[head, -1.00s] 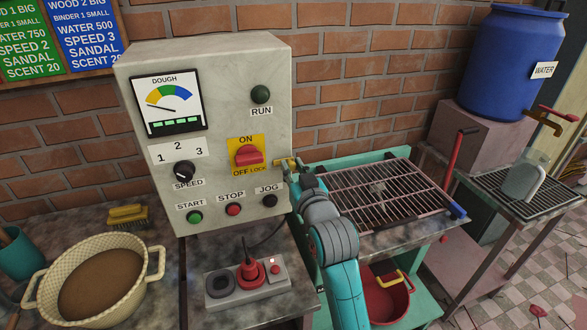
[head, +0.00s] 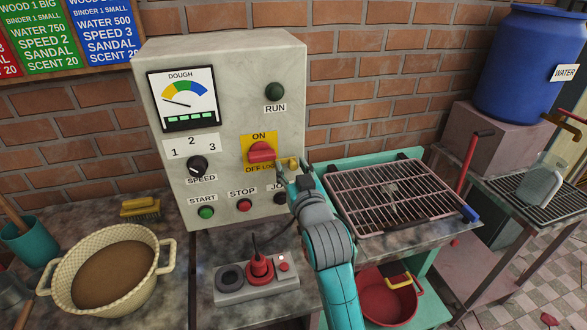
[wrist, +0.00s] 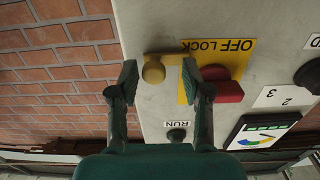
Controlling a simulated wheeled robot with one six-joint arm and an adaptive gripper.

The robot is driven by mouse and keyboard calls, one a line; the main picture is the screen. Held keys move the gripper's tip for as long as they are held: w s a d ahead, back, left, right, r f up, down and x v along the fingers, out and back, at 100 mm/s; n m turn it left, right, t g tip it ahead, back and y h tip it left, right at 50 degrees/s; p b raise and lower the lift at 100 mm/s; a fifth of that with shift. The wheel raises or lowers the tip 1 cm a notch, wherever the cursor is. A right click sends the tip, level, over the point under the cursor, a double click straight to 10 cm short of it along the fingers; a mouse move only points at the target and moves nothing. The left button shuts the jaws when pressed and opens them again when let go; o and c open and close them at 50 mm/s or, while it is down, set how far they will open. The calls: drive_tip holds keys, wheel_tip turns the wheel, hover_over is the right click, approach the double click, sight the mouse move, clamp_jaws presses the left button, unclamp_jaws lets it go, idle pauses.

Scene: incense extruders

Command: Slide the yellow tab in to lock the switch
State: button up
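The yellow tab (head: 291,163) sticks out at the right of the yellow ON/OFF LOCK plate (head: 259,139) on the grey control box. The red switch (head: 261,152) sits on that plate. The wrist view is upside down. There, the tab's round knob (wrist: 153,72) lies between my fingertips, with the plate and red switch (wrist: 225,88) to the right. My gripper (wrist: 159,78) is open around the tab. The left finger is close to the tab's outer end; contact is unclear. The right finger overlaps the plate's edge. In the head view my gripper (head: 284,172) partly hides the LOCK lettering.
START (head: 206,212), STOP (head: 244,205) and partly hidden JOG (head: 280,198) buttons sit below the switch. The speed knob (head: 197,166) is to the left. A socket block (head: 258,284) lies below. A wire rack (head: 395,195) stands right of the box.

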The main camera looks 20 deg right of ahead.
drive_tip(key=s, duration=1.2)
idle(0.3)
drive_tip(key=s+d+f+g, duration=0.2)
drive_tip(key=s+f, duration=1.7)
drive_tip(key=s, duration=1)
drive_tip(key=s+d+f+g, duration=0.1)
drive_tip(key=s+f, duration=0.1)
drive_tip(key=s, duration=1)
